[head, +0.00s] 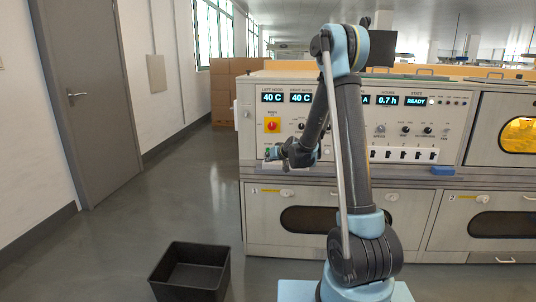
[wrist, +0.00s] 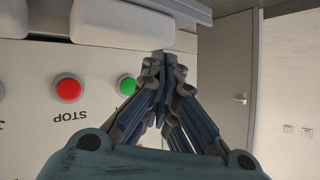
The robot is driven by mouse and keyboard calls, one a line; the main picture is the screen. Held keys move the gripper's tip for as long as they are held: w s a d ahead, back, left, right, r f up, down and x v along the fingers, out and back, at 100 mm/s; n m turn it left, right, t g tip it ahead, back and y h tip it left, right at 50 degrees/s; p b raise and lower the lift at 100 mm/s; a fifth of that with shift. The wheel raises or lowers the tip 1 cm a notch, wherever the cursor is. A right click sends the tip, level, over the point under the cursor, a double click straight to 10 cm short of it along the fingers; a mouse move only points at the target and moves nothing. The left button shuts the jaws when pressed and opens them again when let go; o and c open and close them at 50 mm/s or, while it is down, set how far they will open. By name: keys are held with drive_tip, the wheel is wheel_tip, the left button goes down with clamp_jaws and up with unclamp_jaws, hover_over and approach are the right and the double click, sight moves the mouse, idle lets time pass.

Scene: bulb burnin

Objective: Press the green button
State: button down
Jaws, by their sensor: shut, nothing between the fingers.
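The green button (wrist: 126,85) is a round dome in a pale ring on the white panel in the wrist view. My gripper (wrist: 165,62) is shut and empty, with its fingertips just right of the button in that view. One finger lies close to the button's right edge; I cannot tell whether they touch. A red button (wrist: 67,88) with upside-down "STOP" lettering sits left of the green one. In the head view my gripper (head: 274,153) is at the left part of the cabinet front, and I cannot make out the green button clearly there.
The cabinet (head: 256,225) has displays, knobs and switches to the right. A black open bin (head: 190,272) stands on the floor at left. A grey door (head: 100,100) is far left.

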drive_tip(key=shift+w+d, duration=0.1)
drive_tip(key=shift+w, duration=1.5)
drive_tip(key=shift+w, duration=0.1)
drive_tip(key=shift+w, duration=0.3)
drive_tip(key=shift+w, duration=0.4)
idle(1.0)
drive_tip(key=shift+s, duration=0.85)
drive_tip(key=s, duration=0.5)
idle(0.6)
